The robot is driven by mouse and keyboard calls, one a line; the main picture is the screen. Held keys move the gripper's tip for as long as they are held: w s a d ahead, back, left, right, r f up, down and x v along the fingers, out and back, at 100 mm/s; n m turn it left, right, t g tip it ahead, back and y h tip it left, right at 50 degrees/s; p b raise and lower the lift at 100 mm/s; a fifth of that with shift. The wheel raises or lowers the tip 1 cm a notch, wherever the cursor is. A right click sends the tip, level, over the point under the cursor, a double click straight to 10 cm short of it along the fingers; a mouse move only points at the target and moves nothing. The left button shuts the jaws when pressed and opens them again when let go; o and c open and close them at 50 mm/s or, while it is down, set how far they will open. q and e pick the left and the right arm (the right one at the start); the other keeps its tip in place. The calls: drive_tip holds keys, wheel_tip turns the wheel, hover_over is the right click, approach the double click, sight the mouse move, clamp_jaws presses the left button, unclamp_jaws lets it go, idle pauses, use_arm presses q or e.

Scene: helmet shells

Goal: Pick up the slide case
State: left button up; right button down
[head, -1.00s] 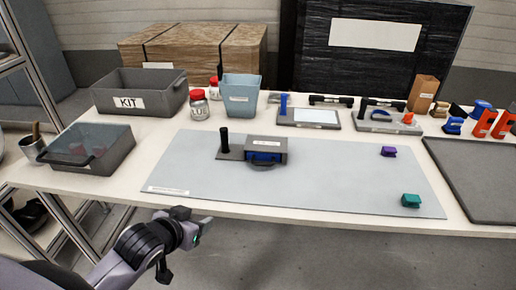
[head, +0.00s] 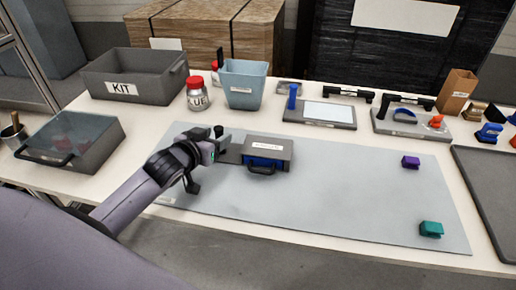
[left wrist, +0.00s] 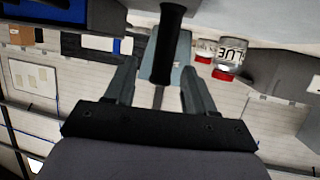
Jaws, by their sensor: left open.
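The slide case (head: 280,148) is a grey box with a label on top, a blue front and a black front handle. It rests on the grey mat (head: 340,190). A flat grey plate extends from its left side, with an upright black post (head: 219,131) on it, mostly hidden behind my gripper. My left gripper (head: 215,150) is at the post, left of the case. In the left wrist view the open fingers (left wrist: 160,85) have the black post (left wrist: 170,40) showing between them; I cannot tell whether they touch it. My right gripper is out of view.
Behind the mat stand a KIT bin (head: 135,80), a red-lidded jar (head: 197,95) and a blue-grey bin (head: 243,85). A lidded grey box (head: 70,140) is at left. Purple (head: 411,162) and teal (head: 431,229) pieces lie on the mat's right. The mat's middle is clear.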

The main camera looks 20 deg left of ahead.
use_arm(q)
drive_tip(key=shift+x, duration=2.45)
drive_tip(key=shift+a+f, duration=0.15)
clamp_jaws()
